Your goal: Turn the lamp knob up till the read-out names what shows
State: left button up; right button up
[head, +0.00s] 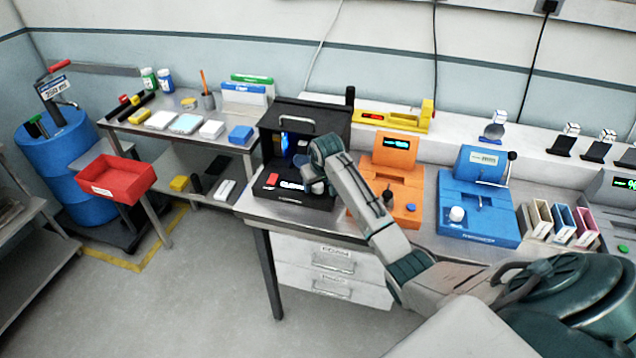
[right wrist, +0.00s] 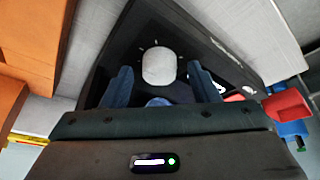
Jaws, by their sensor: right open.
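The black lamp box (head: 308,118) stands on the bench, with a blue glow (head: 286,143) inside its open front. In the right wrist view its pale round knob (right wrist: 158,66) shows with tick marks around it. A small lit white read-out (head: 291,186) is on the box's front ledge; I cannot read its text. My right gripper (right wrist: 160,72) is open, its two blue fingers to either side of the knob and apart from it in the picture. My left gripper is not in view.
An orange device (head: 397,180) and a blue device (head: 478,203) stand to the right of the box. A side table with a blue block (head: 241,134) and a red tray (head: 117,177) are to the left. My right arm crosses in front of the orange device.

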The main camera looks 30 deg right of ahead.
jog(key=b+v, duration=0.3)
jog(key=v, duration=0.7)
jog(key=shift+r, duration=0.4)
jog(key=shift+s+a+f, duration=0.1)
jog(key=shift+s, duration=0.05)
